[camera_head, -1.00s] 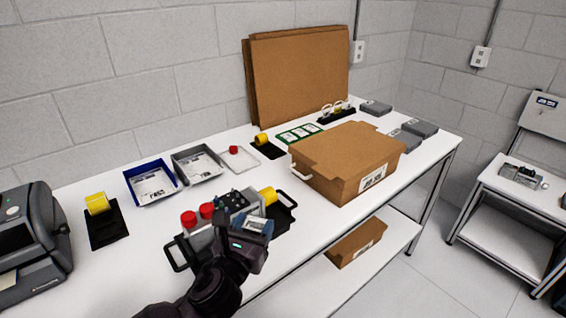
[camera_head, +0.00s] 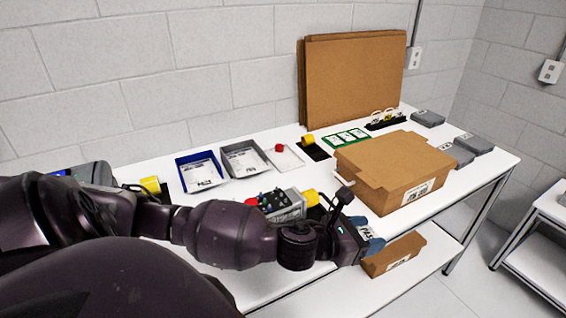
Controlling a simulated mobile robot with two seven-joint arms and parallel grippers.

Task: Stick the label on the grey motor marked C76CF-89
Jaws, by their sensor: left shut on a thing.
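A grey motor (camera_head: 283,203) with black connectors on top lies on the table, with a yellow cap (camera_head: 311,197) at its right end. Red caps (camera_head: 250,202) show beside it, partly behind my arm. Its marking is too small to read. My left arm crosses in front and hides much of the black tray under the motor. My left gripper (camera_head: 367,234) is right of and nearer than the motor, off the table's front edge. It is shut on a small pale piece with dark print, likely the label (camera_head: 363,232). The right gripper is not in view.
A cardboard box (camera_head: 385,160) stands right of the motor, with another box (camera_head: 392,256) on the lower shelf. A blue bin (camera_head: 199,173) and a grey bin (camera_head: 243,160) hold papers behind. A green board (camera_head: 347,139) and grey units (camera_head: 474,143) lie farther back.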

